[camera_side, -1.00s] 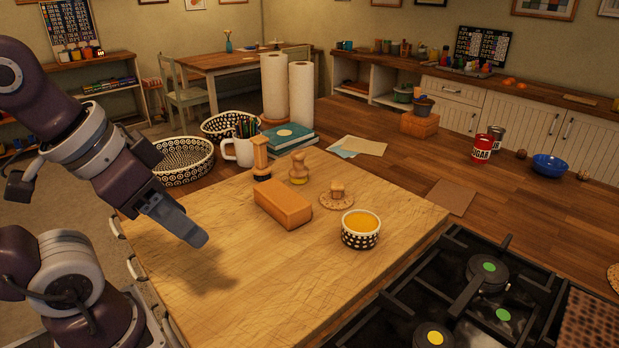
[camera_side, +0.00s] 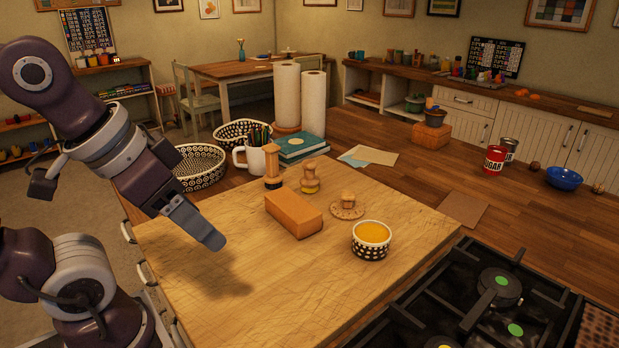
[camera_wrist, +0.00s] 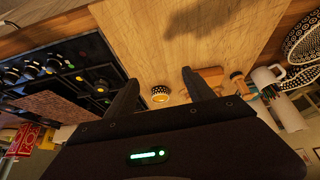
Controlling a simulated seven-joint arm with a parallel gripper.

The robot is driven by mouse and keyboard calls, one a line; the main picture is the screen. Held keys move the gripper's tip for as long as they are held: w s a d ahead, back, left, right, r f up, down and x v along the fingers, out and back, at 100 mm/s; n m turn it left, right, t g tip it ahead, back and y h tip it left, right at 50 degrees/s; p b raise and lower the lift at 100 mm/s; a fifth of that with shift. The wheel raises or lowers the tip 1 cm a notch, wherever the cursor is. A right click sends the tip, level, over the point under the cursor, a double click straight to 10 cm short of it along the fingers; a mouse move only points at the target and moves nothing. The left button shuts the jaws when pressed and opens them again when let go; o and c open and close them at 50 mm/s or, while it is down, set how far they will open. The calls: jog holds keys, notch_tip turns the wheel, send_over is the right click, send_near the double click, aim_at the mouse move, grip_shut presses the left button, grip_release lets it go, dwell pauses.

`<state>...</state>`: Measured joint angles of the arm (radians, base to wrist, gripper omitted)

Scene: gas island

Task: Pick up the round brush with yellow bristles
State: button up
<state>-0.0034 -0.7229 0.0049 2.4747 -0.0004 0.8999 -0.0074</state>
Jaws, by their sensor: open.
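The round brush with a wooden knob and yellowish bristles (camera_side: 310,180) stands upright on the light wooden board (camera_side: 215,285), towards its back edge. To its left stands a taller wooden brush (camera_side: 272,170) with a dark base. My gripper (camera_side: 213,238) is above the left part of the board, to the left of the brushes and apart from them. In the wrist view my gripper (camera_wrist: 160,88) is open, with its two fingers spread and nothing between them. The brushes are small and partly hidden behind a finger there, so I cannot clearly tell the round one.
A wooden block (camera_side: 293,214), a knobbed wooden disc (camera_side: 347,208) and a patterned bowl of yellow content (camera_side: 371,242) stand in front of the brush. Behind are a mug (camera_side: 252,160), books (camera_side: 300,148) and paper rolls (camera_side: 287,95). The stove (camera_side: 480,300) lies right; the board's front is clear.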

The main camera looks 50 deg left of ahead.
jog(key=w+a+r+n, duration=0.1)
jog(key=w+r, duration=0.1)
jog(key=w, duration=0.3)
jog(key=w+a+r+n, duration=0.1)
jog(key=w+a+r, duration=0.1)
jog(key=w, duration=0.3)
jog(key=n+g+y, duration=0.2)
jog(key=n+y, duration=0.1)
jog(key=n, duration=0.3)
send_over(309, 163)
jog(key=s+d, duration=0.1)
jog(key=d, duration=0.1)
notch_tip(309, 163, down, 10)
jog(key=x, duration=0.5)
jog(key=s+x, duration=0.1)
jog(key=x, duration=0.2)
jog(key=shift+a+f, duration=0.2)
jog(key=shift+c, duration=0.4)
